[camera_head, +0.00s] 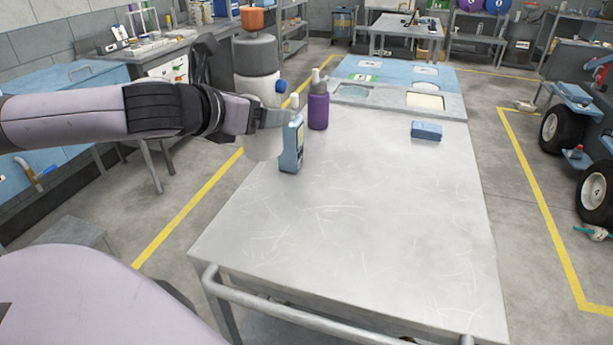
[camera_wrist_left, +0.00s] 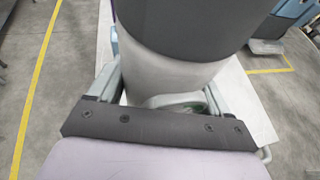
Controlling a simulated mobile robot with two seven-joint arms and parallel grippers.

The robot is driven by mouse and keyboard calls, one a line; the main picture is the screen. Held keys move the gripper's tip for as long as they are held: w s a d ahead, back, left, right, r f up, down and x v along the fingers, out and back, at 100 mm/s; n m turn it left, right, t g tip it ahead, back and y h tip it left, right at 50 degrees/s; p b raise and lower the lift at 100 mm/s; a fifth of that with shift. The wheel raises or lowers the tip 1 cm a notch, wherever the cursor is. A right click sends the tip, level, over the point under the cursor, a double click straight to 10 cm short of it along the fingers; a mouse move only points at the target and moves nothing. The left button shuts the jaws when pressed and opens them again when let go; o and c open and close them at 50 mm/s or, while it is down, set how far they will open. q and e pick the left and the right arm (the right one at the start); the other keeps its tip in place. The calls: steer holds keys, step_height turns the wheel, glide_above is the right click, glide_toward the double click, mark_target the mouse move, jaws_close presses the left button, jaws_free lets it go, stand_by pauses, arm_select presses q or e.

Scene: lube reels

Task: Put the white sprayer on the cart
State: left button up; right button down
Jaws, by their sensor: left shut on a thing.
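The white sprayer (camera_head: 256,88) has a white body, a dark grey upper part and an orange top. It is upright at the cart's left edge in the head view. My left gripper (camera_head: 268,118) is shut on its body. In the left wrist view, the sprayer's white body (camera_wrist_left: 165,72) fills the space between the fingers. The cart (camera_head: 350,215) has a scratched grey top and a tube handle at the near end. The sprayer's base overlaps the cart's left edge in the picture; I cannot tell whether it touches the top. My right gripper is out of view.
A blue bottle (camera_head: 291,155) stands close by my left gripper, with a purple bottle (camera_head: 318,108) behind it. A blue sponge-like block (camera_head: 426,130) lies at the cart's far right. The cart's middle and near part are clear. A blue bench (camera_head: 75,80) stands to the left.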

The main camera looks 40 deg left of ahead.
mark_target(262, 153)
arm_select(q)
step_height(262, 153, down, 8)
steer(key=shift+f, duration=0.15)
steer(key=shift+f+b, duration=1.85)
steer(key=shift+f, duration=3.8)
steer(key=shift+f, duration=0.1)
steer(key=o, duration=1.5)
steer(key=shift+s+f, duration=0.1)
